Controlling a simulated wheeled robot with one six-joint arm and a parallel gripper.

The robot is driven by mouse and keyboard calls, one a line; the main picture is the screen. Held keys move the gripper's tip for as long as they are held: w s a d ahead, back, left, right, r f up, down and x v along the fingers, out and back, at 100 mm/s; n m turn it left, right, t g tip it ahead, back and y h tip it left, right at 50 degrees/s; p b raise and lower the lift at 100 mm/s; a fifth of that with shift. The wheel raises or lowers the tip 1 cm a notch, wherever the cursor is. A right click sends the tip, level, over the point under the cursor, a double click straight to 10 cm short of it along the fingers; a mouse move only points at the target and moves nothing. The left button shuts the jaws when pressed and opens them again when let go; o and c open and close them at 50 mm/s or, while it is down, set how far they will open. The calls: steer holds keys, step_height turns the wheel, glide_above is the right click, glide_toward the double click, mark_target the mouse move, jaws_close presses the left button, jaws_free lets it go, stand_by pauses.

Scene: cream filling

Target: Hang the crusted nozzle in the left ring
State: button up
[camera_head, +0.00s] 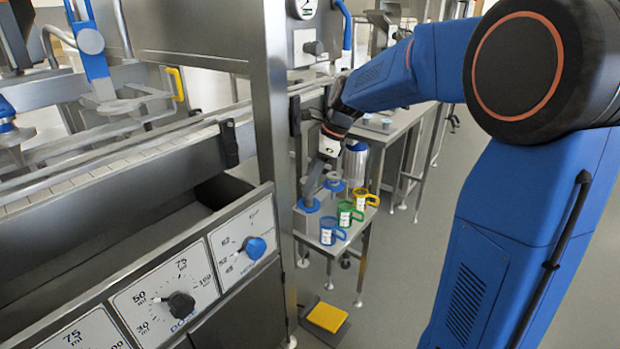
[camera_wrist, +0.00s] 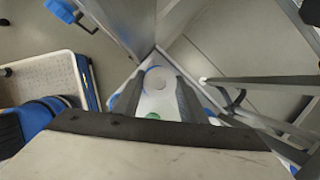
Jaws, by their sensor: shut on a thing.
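My gripper (camera_head: 316,190) points down over the small steel side table, beside the tall steel post. In the wrist view its two dark fingers (camera_wrist: 158,98) close around a pale grey piece with a round face (camera_wrist: 158,78), which I take to be the nozzle. A green spot shows between the fingers; I cannot tell if it is crust. Two blue-collared grey pieces, a near one (camera_head: 308,205) and a farther one (camera_head: 335,184), show at the table by the fingers. I cannot make out the left ring.
A steel machine with dials (camera_head: 180,304) fills the left. A yellow pedal (camera_head: 327,317) is on the floor. The floor at right is clear.

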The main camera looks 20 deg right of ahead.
steer(key=shift+f, duration=2.2)
stand_by(1.0)
steer(key=o, duration=1.3)
steer(key=shift+c, duration=0.2)
steer(key=shift+o, duration=0.6)
steer(key=o, duration=0.4)
steer(key=shift+c, duration=0.2)
steer(key=shift+r, duration=0.1)
steer(key=shift+r, duration=3.35)
